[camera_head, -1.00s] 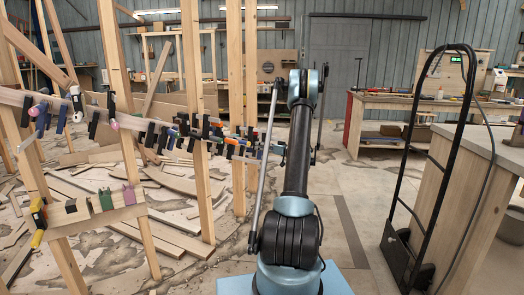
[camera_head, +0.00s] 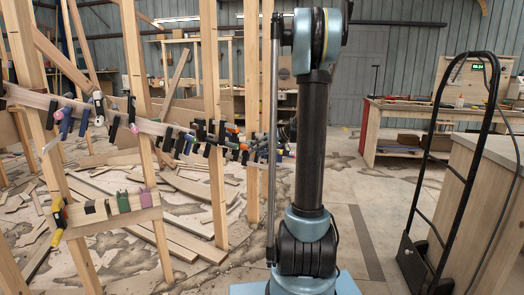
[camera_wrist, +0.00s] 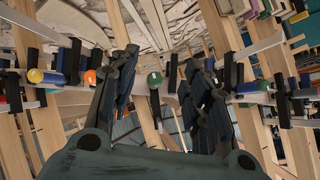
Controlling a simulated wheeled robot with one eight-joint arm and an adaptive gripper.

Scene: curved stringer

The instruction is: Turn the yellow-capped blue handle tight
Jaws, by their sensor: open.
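In the wrist view, a blue handle with a yellow cap (camera_wrist: 36,76) sticks out of a clamp at the left, on the wooden stringer. A second blue handle with a yellowish-green cap (camera_wrist: 262,87) is at the right; its exact cap colour is hard to tell. My gripper (camera_wrist: 160,68) is open and empty, its dark fingers spread. A green-capped handle (camera_wrist: 154,80) shows between the fingers, farther off. The left handle lies outside the left finger, apart from it. In the head view, the clamps are too small to pick out this handle.
The curved stringer (camera_head: 150,127) runs across wooden posts and bears several clamps. An orange-capped handle (camera_wrist: 90,77) is close by the left finger. A black hand truck (camera_head: 440,180) and a workbench (camera_head: 490,190) stand at the right. Loose boards litter the floor.

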